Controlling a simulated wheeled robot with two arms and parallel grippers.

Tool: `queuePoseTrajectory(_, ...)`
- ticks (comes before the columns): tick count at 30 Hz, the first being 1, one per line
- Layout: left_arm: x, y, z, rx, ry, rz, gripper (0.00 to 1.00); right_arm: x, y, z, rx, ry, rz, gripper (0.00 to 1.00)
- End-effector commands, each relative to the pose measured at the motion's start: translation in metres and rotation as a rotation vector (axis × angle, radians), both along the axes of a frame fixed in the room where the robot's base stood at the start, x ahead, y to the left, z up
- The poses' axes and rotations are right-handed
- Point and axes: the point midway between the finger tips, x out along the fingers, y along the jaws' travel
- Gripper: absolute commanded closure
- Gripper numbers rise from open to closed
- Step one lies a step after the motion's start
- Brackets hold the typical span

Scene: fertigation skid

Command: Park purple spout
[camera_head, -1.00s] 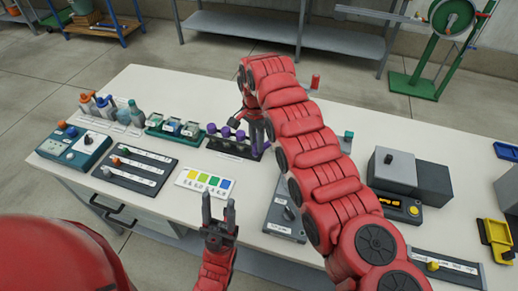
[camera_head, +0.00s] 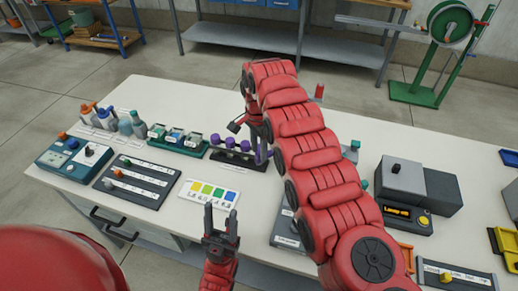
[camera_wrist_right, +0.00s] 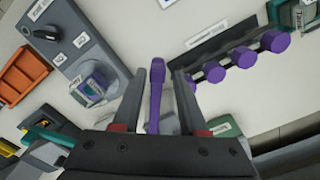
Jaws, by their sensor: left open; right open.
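The purple spout (camera_wrist_right: 157,90) stands out between the two fingers of my right gripper (camera_wrist_right: 158,80) in the right wrist view, with a gap on each side. In the head view the spout (camera_head: 262,157) is partly hidden by my right arm, at the right end of the dark rack (camera_head: 232,158) with purple knobs. My right gripper (camera_head: 247,124) is open there. The rack's purple knobs (camera_wrist_right: 243,57) also show right of the fingers in the wrist view. My left gripper (camera_head: 221,213) is open and empty, near the table's front edge.
A colour card (camera_head: 210,192) lies left of my right arm. A grey dial unit (camera_head: 286,232) is partly behind that arm. A green tray of jars (camera_head: 178,140), several bottles (camera_head: 108,118) and a slider panel (camera_head: 137,180) stand to the left. Grey boxes (camera_head: 403,180) stand to the right.

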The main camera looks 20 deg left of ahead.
Motion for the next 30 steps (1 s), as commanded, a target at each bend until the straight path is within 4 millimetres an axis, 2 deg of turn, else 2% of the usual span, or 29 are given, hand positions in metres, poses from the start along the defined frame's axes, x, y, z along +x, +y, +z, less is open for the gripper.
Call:
queuePoseTrajectory(10, 0.000, 0.000, 0.000, 0.000, 0.000, 0.000, 0.50, 0.000, 0.000, 0.000, -0.002, 0.001, 0.000, 0.45)
queuePoseTrajectory(14, 0.000, 0.000, 0.004, 0.000, 0.000, 0.000, 0.50, -0.001, 0.000, 0.006, -0.002, 0.002, 0.001, 0.45)
queuePoseTrajectory(20, 0.000, 0.000, 0.023, 0.000, 0.000, 0.000, 0.50, -0.001, 0.000, 0.034, -0.002, 0.003, 0.000, 0.45)
queuePoseTrajectory(24, 0.000, 0.000, 0.051, 0.000, 0.000, 0.000, 0.50, -0.001, -0.001, 0.068, -0.002, 0.003, 0.000, 0.45)
queuePoseTrajectory(30, 0.000, 0.000, 0.094, 0.000, 0.000, 0.000, 0.50, -0.001, -0.001, 0.103, -0.002, 0.003, 0.000, 0.45)
